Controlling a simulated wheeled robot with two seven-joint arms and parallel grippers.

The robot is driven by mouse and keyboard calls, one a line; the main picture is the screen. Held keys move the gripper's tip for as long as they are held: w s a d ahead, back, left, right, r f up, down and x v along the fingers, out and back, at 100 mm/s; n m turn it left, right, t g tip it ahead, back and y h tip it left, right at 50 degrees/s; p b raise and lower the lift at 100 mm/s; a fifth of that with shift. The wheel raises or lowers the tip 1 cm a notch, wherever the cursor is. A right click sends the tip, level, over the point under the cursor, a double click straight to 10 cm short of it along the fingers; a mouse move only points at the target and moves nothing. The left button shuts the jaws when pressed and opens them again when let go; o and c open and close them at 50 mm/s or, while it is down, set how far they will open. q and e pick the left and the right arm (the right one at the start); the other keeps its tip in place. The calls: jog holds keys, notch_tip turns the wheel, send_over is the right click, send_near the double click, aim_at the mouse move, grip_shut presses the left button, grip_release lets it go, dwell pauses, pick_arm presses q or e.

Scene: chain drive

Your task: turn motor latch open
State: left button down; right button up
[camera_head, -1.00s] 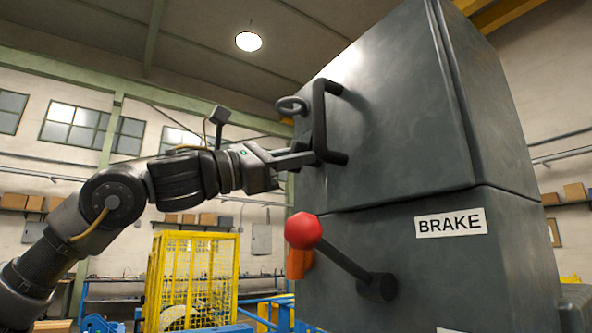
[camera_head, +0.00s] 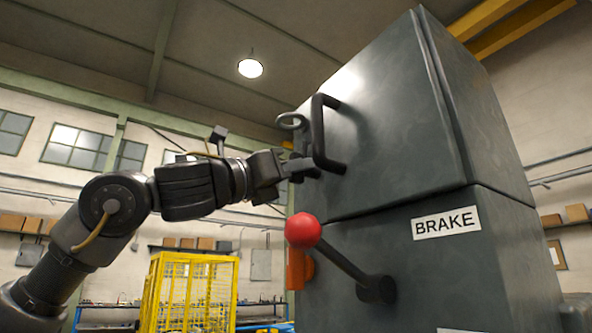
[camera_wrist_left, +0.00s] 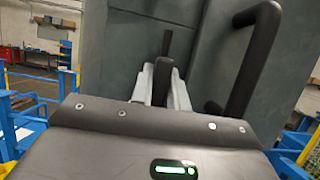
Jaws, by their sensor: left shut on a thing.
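The motor latch (camera_wrist_left: 163,78) shows in the left wrist view as a narrow dark piece between the two light fingers, with a thin dark bar above it. My left gripper (camera_wrist_left: 160,88) is shut on this piece, close to the face of the dark grey cabinet (camera_head: 400,120). In the head view my left gripper (camera_head: 304,169) is at the cabinet's left side, by the lower end of a black bar handle (camera_head: 318,135). The latch itself is mostly hidden there by the gripper and the handle. My right gripper is not in view.
The handle rises right of the fingers in the left wrist view (camera_wrist_left: 252,65). A dark ring (camera_head: 292,121) is above the gripper. A lever with a red knob (camera_head: 303,230) juts out below, beside a BRAKE label (camera_head: 446,222). A yellow cage (camera_head: 190,290) stands behind.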

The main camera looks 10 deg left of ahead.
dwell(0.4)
pick_arm(q)
jog(key=c, duration=1.4)
grip_release()
jog(key=shift+o, duration=0.2)
jog(key=shift+a, duration=0.1)
jog(key=shift+s+a+f+b, duration=0.15)
jog(key=shift+s+f+b, duration=0.05)
jog(key=shift+f+b, duration=0.1)
jog(key=b+v, duration=0.4)
jog(key=v, duration=0.6)
jog(key=shift+r, duration=0.1)
